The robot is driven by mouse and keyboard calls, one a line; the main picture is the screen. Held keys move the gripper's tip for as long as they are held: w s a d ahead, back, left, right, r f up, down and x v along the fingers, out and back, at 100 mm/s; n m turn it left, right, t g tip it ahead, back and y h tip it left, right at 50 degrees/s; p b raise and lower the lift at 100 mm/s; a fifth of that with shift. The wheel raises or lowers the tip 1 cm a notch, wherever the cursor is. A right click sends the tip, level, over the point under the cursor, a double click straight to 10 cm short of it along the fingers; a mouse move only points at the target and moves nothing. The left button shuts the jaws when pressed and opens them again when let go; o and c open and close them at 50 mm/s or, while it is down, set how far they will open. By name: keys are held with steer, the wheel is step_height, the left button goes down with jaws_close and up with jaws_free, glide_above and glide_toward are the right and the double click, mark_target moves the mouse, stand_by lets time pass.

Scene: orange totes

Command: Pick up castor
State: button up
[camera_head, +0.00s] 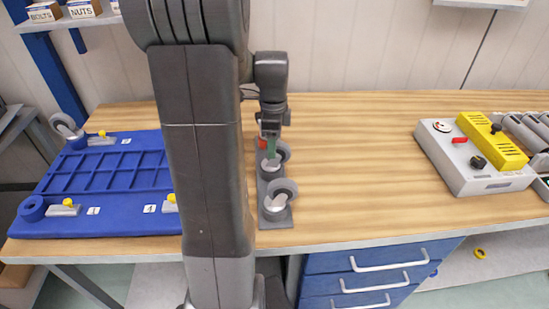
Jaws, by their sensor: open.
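Grey castors stand in a narrow grey rack on the wooden table. The near castor (283,191) shows its wheel and its pale round base clearly. A second castor (283,152) stands behind it, partly covered by my gripper. My gripper (269,146) points down at this far castor, with a green part showing at its tip. It is open, and I cannot tell if it touches the castor. The rack (287,222) is partly hidden by my arm. Another castor (66,128) sits at the back left corner of a blue tray.
The blue tray (150,222) with compartments and yellow-knobbed clamps lies on the left, partly behind my arm. A grey control box (455,172) with a yellow top stands at the right. The table between rack and box is clear.

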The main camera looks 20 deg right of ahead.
steer(key=shift+w+d+f+p, duration=0.1)
steer(key=shift+d+f+p, duration=0.1)
steer(key=shift+f, duration=1.3)
steer(key=shift+d+f+p, duration=0.1)
steer(key=shift+f+p, duration=0.05)
steer(key=shift+f, duration=1.3)
jaws_close()
